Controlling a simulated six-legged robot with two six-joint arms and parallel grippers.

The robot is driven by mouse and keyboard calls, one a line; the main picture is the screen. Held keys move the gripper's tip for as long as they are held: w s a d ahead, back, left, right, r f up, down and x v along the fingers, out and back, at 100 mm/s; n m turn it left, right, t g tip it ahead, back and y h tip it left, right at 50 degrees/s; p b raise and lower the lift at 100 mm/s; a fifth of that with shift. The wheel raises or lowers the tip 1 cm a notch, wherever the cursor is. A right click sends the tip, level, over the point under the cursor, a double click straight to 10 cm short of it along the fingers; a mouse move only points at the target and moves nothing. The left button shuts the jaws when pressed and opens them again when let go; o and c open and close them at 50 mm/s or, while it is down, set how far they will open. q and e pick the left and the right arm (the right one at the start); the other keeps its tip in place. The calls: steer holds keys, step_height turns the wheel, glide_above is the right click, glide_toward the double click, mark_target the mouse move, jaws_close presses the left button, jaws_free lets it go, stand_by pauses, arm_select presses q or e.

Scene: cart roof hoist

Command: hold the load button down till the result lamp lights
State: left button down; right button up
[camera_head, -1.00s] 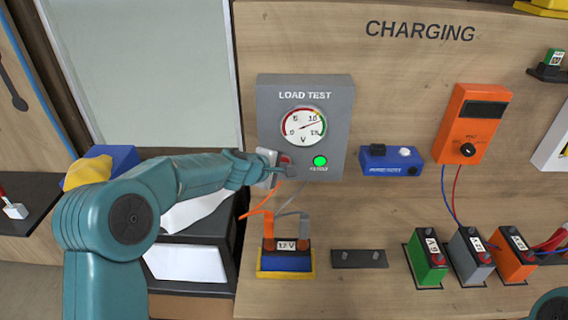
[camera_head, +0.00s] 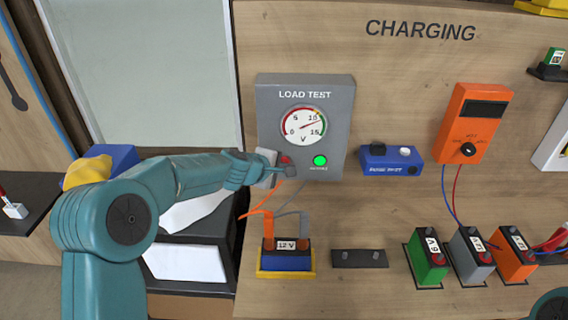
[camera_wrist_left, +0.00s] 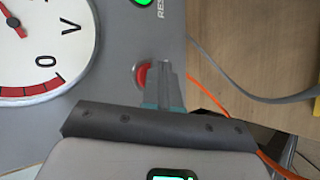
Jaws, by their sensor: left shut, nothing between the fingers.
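The grey load test box (camera_head: 335,100) stands on the wooden board. Its dial (camera_head: 302,125) has the needle in the upper right of the scale. The result lamp (camera_head: 320,160) is lit green; its edge also shows in the left wrist view (camera_wrist_left: 143,2). The red load button (camera_head: 285,160) is on the lower left of the box, partly hidden by my gripper. My left gripper (camera_head: 292,171) is shut and empty at the button. In the left wrist view its fingertips (camera_wrist_left: 164,68) overlap the red button (camera_wrist_left: 142,76); I cannot tell whether they press it. My right gripper is not in view.
A blue 12 V battery (camera_head: 286,262) sits below the box, with orange and grey leads clipped to it. A blue device (camera_head: 390,160) and an orange meter (camera_head: 472,125) are to the right. Several small batteries stand at the lower right.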

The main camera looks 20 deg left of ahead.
arm_select(q)
steer(key=shift+s+d+b, duration=0.2)
steer(key=shift+s+b, duration=0.3)
steer(key=shift+s, duration=0.25)
steer(key=shift+s+d+b, duration=0.25)
steer(key=shift+s+b, duration=0.25)
steer(key=shift+s, duration=0.3)
steer(key=shift+s+d+b, duration=0.2)
steer(key=shift+s+b, duration=0.25)
steer(key=shift+s, duration=0.35)
steer(key=shift+s+d+b, duration=0.25)
steer(key=shift+s+b, duration=0.25)
steer(key=shift+s, duration=0.3)
